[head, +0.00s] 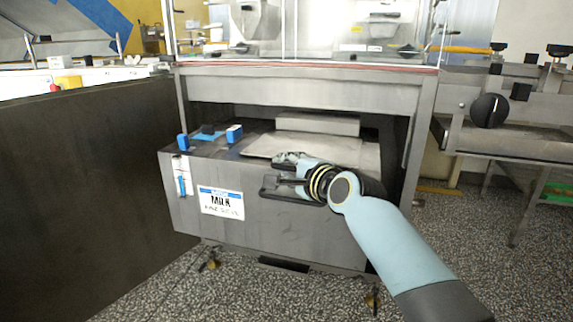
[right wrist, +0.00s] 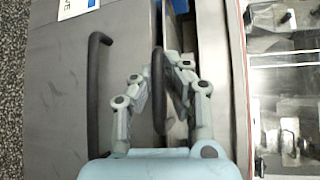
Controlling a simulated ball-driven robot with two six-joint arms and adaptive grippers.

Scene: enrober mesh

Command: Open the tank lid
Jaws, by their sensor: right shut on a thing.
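The grey metal tank (head: 235,180) with a "MILK" label stands partly out from under the machine. Its lid (head: 362,153), a flat grey plate, lies on top and looks closed. My right gripper (head: 284,168) is at the lid's front edge. In the right wrist view the gripper (right wrist: 158,64) is shut on a dark bar handle (right wrist: 158,100), which appears to be the lid handle. A second black handle (right wrist: 94,95) is on the tank's front face, apart from the fingers; it also shows in the head view (head: 285,197). My left gripper is out of view.
The machine frame (head: 300,85) overhangs the tank's back part. Small blue parts (head: 234,133) sit on the tank top at left. A dark panel (head: 85,180) stands close on the left. A metal bench with a black knob (head: 489,110) is at right. Speckled floor in front is clear.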

